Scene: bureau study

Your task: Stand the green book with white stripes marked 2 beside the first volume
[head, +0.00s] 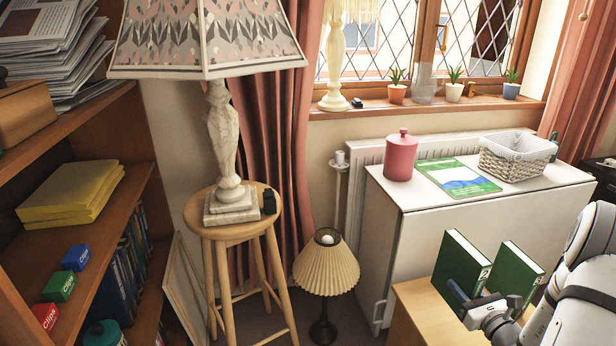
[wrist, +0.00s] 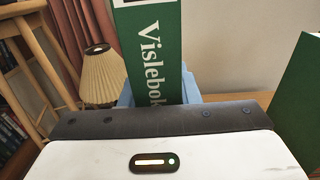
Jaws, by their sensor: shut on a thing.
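A green book (head: 462,262) with white marks on its spine stands upright at the lower right of the head view. My gripper (head: 472,298) is shut on it, with light blue fingers on both sides of the spine.
The wooden desk top (head: 412,298) is bare left of the books. A white cabinet (head: 480,222) behind carries a pink canister (head: 400,156), a magazine (head: 456,178) and a basket (head: 516,160). A pleated floor lamp (head: 326,268) stands left of the desk, near a stool (head: 234,222).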

